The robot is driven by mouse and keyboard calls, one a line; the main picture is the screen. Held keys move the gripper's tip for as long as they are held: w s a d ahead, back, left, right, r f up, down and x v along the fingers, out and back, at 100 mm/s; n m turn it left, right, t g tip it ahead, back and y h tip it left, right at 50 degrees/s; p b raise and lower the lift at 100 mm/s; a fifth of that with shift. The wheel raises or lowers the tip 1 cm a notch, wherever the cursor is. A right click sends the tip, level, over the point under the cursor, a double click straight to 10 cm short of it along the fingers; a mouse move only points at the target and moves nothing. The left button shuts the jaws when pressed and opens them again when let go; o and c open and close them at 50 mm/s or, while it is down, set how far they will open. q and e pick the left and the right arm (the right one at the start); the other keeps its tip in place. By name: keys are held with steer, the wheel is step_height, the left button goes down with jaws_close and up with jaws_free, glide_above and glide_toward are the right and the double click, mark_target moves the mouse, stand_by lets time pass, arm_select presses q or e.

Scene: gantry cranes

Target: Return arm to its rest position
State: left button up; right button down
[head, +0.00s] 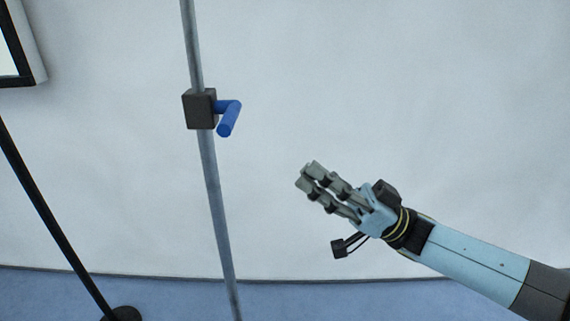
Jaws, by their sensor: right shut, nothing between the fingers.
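My right gripper (311,181) is in the middle of the head view, at the end of my light-blue right arm (460,258), which comes in from the lower right. Its grey fingers are together, pointing up and left, with nothing between them. It is apart from the blue crank handle (229,118), which sits up and to the left of it. The handle comes out of a dark box (199,109) on a thin grey pole (211,190). My left gripper is not in view.
A black slanted pole (50,219) with a round dark base (123,314) stands at the left. A black-framed panel (22,45) is at the upper left. A pale wall (420,90) meets a blue floor (170,295). The space around my right gripper looks clear.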

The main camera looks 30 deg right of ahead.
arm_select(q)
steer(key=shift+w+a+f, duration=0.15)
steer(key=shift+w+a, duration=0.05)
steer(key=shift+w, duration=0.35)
arm_select(e)
steer(key=shift+v, duration=1.2)
